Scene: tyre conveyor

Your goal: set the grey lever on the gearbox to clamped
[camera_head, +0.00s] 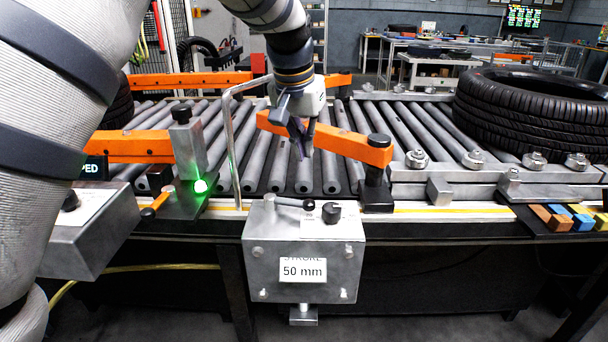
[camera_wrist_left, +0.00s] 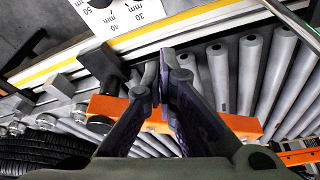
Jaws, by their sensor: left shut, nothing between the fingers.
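A grey metal box (camera_head: 262,272) labelled "STROKE 50 mm", which looks like the gearbox, is mounted on the conveyor's front edge. On its top a thin grey lever (camera_head: 287,201) with a dark ball end lies roughly flat, pointing right, beside a black knob (camera_head: 331,212). My left gripper (camera_head: 303,150) is shut and empty, above the rollers behind the box, by the orange bar (camera_head: 345,147). Its closed fingers (camera_wrist_left: 163,88) show in the left wrist view over the orange bar (camera_wrist_left: 240,124). My right gripper is not in view.
A second grey box (camera_head: 88,242), with a display ending in "PED", is partly hidden by my arm. A green light (camera_head: 200,186) glows beside a thin upright metal frame (camera_head: 231,150). A tyre (camera_head: 535,112) lies at right. Coloured blocks (camera_head: 560,218) sit at the front right.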

